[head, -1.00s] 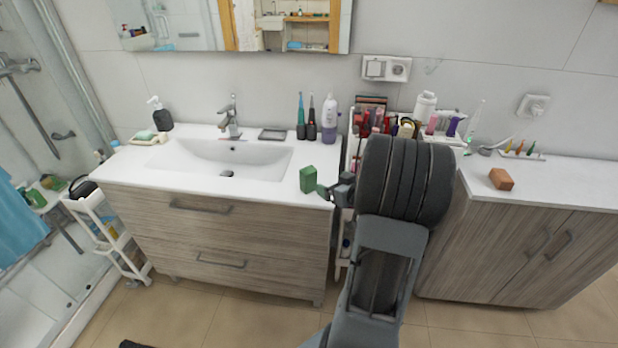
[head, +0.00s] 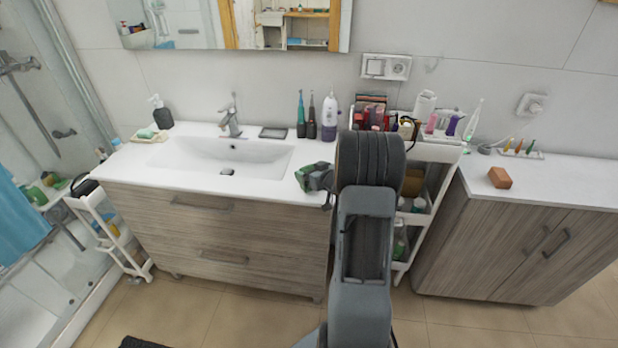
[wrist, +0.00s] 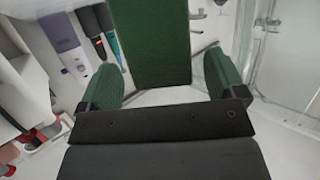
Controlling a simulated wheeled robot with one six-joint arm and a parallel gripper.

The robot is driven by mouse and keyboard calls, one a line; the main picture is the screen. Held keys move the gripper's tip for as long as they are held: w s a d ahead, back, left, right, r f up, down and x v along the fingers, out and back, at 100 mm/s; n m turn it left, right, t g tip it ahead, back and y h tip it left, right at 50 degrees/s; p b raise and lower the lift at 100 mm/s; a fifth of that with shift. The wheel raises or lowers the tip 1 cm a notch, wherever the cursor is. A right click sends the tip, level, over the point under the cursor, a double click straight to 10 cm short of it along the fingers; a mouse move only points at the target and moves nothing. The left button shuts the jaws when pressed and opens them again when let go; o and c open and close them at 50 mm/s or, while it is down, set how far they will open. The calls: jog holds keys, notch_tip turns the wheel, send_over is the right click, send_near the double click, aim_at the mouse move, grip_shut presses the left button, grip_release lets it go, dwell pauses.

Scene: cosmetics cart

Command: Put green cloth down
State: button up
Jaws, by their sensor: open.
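The green cloth (wrist: 150,42) shows in the wrist view as a dark green, block-shaped piece just ahead of my gripper (wrist: 162,65). The two green-padded fingers stand wide apart, one on either side of the cloth's near end, with a visible gap on each side. In the head view my gripper (head: 314,178) is at the right front corner of the white sink counter (head: 265,184). There the cloth is mostly hidden by the gripper, and I cannot tell its green from that of the fingers.
Dark toothbrushes (head: 311,118) and a white-purple bottle (head: 329,118) stand behind the gripper. The sink basin (head: 220,155) is to its left. A cosmetics cart (head: 436,152) stands right of the counter. An orange-brown block (head: 499,177) lies on the right cabinet (head: 570,180).

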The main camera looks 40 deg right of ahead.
jog(key=shift+w+f, duration=0.1)
jog(key=shift+w, duration=0.15)
jog(key=c, duration=1.1)
